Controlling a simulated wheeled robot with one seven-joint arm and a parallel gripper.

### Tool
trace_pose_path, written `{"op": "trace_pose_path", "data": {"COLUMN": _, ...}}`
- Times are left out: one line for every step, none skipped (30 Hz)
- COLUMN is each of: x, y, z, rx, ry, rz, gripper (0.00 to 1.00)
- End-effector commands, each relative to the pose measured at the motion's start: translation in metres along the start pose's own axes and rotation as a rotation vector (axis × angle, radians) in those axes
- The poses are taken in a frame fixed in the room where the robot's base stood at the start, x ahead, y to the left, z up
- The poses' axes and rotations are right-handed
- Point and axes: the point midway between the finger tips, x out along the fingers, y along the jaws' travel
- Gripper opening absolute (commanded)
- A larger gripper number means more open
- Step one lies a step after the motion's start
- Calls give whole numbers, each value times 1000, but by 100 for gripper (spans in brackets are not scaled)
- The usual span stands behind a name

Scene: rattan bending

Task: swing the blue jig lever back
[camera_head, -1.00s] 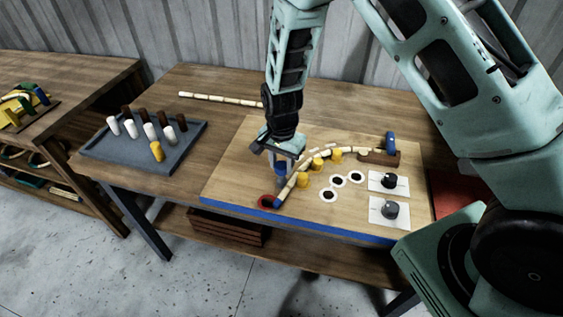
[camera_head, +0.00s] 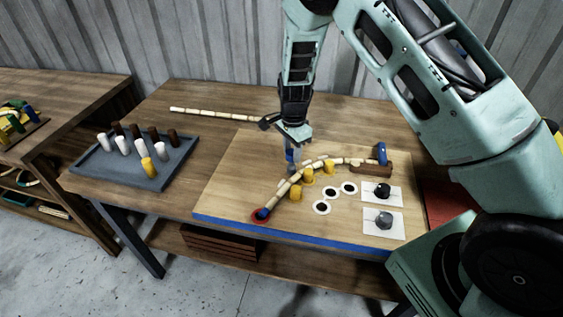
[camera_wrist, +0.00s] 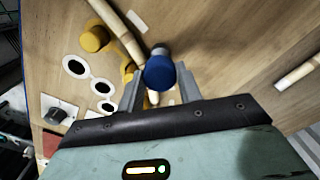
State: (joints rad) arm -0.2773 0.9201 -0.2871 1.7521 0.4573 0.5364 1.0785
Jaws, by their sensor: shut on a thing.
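The blue jig lever shows as an upright blue handle (camera_head: 290,156) on the light wooden board, behind the bent rattan pole. My gripper (camera_head: 291,140) comes down on it from above and is shut on it. In the wrist view the handle's round blue top (camera_wrist: 160,73) sits between my two fingertips (camera_wrist: 160,84). The rattan pole (camera_head: 294,180) curves past yellow pegs (camera_head: 307,175). The lever's lower part and pivot are hidden.
A brown block with a blue clamp (camera_head: 381,153) holds the pole's far end. Two dark knobs (camera_head: 383,190) and white-rimmed holes (camera_head: 349,188) lie at the right. A grey tray (camera_head: 150,179) of pegs stands left. A straight pole (camera_head: 205,114) lies behind.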

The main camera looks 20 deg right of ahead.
Motion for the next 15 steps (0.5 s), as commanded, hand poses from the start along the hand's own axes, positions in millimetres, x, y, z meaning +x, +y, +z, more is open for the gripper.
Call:
{"op": "trace_pose_path", "data": {"x": 0, "y": -4, "z": -13, "rx": 45, "ry": 3, "rz": -3, "gripper": 0}}
{"op": "trace_pose_path", "data": {"x": 0, "y": -5, "z": -19, "rx": 74, "ry": 3, "rz": -4, "gripper": 0}}
{"op": "trace_pose_path", "data": {"x": 0, "y": -6, "z": -28, "rx": 112, "ry": 3, "rz": -3, "gripper": 0}}
{"op": "trace_pose_path", "data": {"x": 0, "y": -7, "z": -34, "rx": 142, "ry": 3, "rz": -3, "gripper": 0}}
{"op": "trace_pose_path", "data": {"x": 0, "y": -8, "z": -41, "rx": 169, "ry": 2, "rz": -3, "gripper": 0}}
{"op": "trace_pose_path", "data": {"x": 0, "y": -8, "z": -50, "rx": 208, "ry": 3, "rz": -3, "gripper": 0}}
{"op": "trace_pose_path", "data": {"x": 0, "y": -8, "z": -56, "rx": 236, "ry": 3, "rz": -3, "gripper": 0}}
{"op": "trace_pose_path", "data": {"x": 0, "y": -8, "z": -63, "rx": 265, "ry": 3, "rz": -3, "gripper": 0}}
{"op": "trace_pose_path", "data": {"x": 0, "y": -8, "z": -71, "rx": 302, "ry": 2, "rz": -3, "gripper": 0}}
{"op": "trace_pose_path", "data": {"x": 0, "y": -8, "z": -78, "rx": 332, "ry": 2, "rz": -3, "gripper": 0}}
{"op": "trace_pose_path", "data": {"x": 0, "y": -7, "z": -84, "rx": 360, "ry": 3, "rz": -4, "gripper": 0}}
{"op": "trace_pose_path", "data": {"x": 0, "y": -6, "z": -93, "rx": 398, "ry": 3, "rz": -4, "gripper": 0}}
{"op": "trace_pose_path", "data": {"x": 0, "y": -5, "z": -99, "rx": 427, "ry": 3, "rz": -3, "gripper": 0}}
{"op": "trace_pose_path", "data": {"x": 0, "y": -4, "z": -106, "rx": 455, "ry": 2, "rz": -3, "gripper": 0}}
{"op": "trace_pose_path", "data": {"x": 0, "y": -2, "z": -114, "rx": 493, "ry": 2, "rz": -3, "gripper": 0}}
